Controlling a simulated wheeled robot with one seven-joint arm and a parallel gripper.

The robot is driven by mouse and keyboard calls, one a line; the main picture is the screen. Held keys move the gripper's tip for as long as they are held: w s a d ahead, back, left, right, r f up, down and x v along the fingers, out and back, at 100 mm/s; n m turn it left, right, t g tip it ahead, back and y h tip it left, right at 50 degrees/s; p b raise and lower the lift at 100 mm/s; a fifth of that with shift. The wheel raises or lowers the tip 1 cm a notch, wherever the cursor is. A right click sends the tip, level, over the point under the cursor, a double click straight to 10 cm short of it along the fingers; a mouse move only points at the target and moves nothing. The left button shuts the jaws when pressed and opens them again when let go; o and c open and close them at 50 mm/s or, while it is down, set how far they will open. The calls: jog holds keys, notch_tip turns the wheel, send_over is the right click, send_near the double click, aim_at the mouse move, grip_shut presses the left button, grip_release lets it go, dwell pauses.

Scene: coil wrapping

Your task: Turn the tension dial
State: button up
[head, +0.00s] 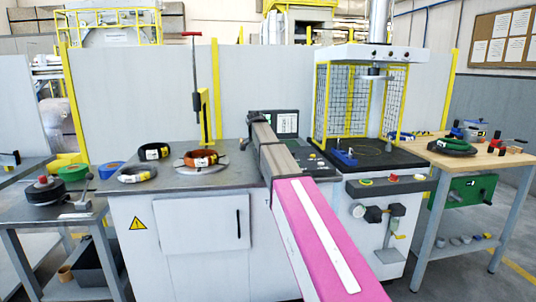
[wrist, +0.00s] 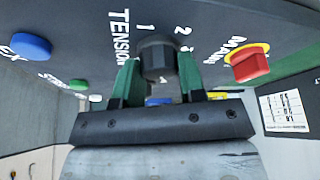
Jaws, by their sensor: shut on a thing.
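The black tension dial (wrist: 157,54) is on the dark panel in the wrist view, beside the printed word TENSION and the numbers 1 and 2; a further mark is partly hidden. My gripper (wrist: 160,70) has its green fingers on either side of the dial and is shut on it. In the head view my pink and grey arm reaches to the control panel (head: 316,162); the dial and fingertips are hidden behind the arm there.
A red button on a yellow base (wrist: 250,64) sits close to the right of the dial. A blue button (wrist: 32,46) is to the left. In the head view, a ring coil (head: 200,159) lies left of my arm, and a caged press (head: 360,100) stands to the right.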

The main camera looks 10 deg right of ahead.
jog(key=o, duration=0.9)
jog(key=shift+r, duration=0.1)
jog(key=v, duration=1)
jog(key=shift+a+r, duration=0.15)
jog(key=shift+r, duration=0.1)
